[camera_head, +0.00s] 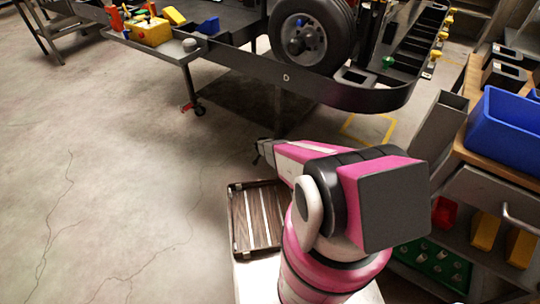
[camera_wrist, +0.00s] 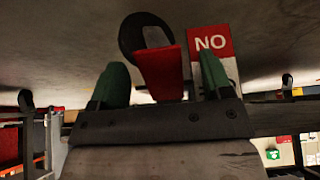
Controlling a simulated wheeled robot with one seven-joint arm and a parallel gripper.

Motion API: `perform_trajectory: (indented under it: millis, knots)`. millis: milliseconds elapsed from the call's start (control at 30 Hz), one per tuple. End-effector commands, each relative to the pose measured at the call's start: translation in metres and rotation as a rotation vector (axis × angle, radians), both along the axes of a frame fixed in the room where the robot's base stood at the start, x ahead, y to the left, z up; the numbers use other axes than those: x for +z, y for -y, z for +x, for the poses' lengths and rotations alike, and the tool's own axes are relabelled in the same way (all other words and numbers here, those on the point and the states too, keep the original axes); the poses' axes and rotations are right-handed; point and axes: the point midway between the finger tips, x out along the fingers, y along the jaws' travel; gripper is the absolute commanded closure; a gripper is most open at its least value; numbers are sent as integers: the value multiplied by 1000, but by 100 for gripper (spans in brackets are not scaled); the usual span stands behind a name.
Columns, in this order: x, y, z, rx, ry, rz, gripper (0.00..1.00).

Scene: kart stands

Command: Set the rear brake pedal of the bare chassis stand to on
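A stand (camera_head: 330,90) with a dark curved edge carries a large black tyre at the top of the head view. My gripper (camera_head: 262,152) is low, just in front of this edge; its fingertips are small there. In the wrist view my gripper (camera_wrist: 162,82) has two green-tipped fingers set apart. A red pedal (camera_wrist: 158,70) shows between them, with a black caster wheel (camera_wrist: 131,38) behind it. I cannot tell whether a finger touches the pedal, or whether it is on or off. The caster at my gripper is hidden in the head view.
Another caster (camera_head: 199,110) with a red pedal (camera_head: 186,107) stands under the side shelf at left. A slatted tray (camera_head: 234,225) lies beside my arm. A bench with a blue bin (camera_head: 505,130) is at right. Floor at left is clear. A NO sign (camera_wrist: 211,43) shows in the wrist view.

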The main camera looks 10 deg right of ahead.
Motion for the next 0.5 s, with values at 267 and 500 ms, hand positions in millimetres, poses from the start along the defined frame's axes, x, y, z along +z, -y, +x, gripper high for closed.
perform_trajectory:
  millis: [267, 500]
  knots:
    - [4, -1, -2, 0, 0, 0, 28]
    - [30, -11, -13, 0, 1, 1, 28]
